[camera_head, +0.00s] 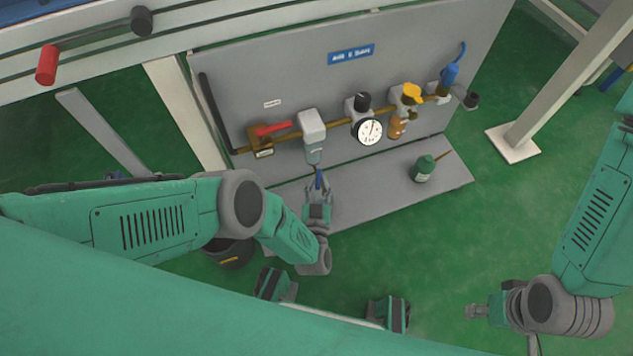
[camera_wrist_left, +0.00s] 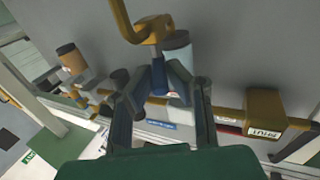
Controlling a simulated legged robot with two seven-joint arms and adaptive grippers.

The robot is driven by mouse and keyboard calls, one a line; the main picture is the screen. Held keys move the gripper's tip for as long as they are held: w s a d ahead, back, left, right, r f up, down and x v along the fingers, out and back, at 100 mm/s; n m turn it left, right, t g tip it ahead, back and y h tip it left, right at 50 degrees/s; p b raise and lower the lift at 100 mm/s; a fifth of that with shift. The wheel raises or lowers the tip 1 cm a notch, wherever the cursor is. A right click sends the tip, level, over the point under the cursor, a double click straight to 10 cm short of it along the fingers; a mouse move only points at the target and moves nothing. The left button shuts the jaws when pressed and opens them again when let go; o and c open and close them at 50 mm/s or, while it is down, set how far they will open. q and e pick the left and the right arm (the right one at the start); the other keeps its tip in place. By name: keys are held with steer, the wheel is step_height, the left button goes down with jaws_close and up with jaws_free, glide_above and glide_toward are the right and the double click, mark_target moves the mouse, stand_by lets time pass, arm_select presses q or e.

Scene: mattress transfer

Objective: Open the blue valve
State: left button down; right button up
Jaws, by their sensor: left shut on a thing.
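The small blue valve handle (camera_head: 319,180) hangs at the lower end of a filter unit (camera_head: 312,126), under its bowl (camera_head: 313,152), at the front of the grey panel. My left gripper (camera_head: 318,188) is shut on this blue handle from below. In the left wrist view the gripper's fingers (camera_wrist_left: 160,90) reach close to the pale bowl (camera_wrist_left: 178,48) and a yellow bent tube (camera_wrist_left: 128,25); they hide part of the handle. My right gripper (camera_head: 474,312) is far off at the lower right, over the floor; its finger opening is too small to tell.
Along the brown pipe are a red lever (camera_head: 272,128), a gauge (camera_head: 368,131), a yellow valve (camera_head: 411,94) and another blue part (camera_head: 450,76). A green bottle (camera_head: 423,168) stands on the grey shelf (camera_head: 385,192). A white post (camera_head: 545,100) stands right. The green floor is mostly clear.

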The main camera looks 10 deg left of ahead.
arm_select(q)
steer(key=shift+d+y, duration=0.2)
steer(key=shift+y, duration=0.1)
steer(key=c, duration=1.6)
jaws_free()
steer(key=shift+o, duration=0.2)
steer(key=shift+s, duration=0.1)
steer(key=v, duration=0.7)
steer(key=shift+s, duration=0.1)
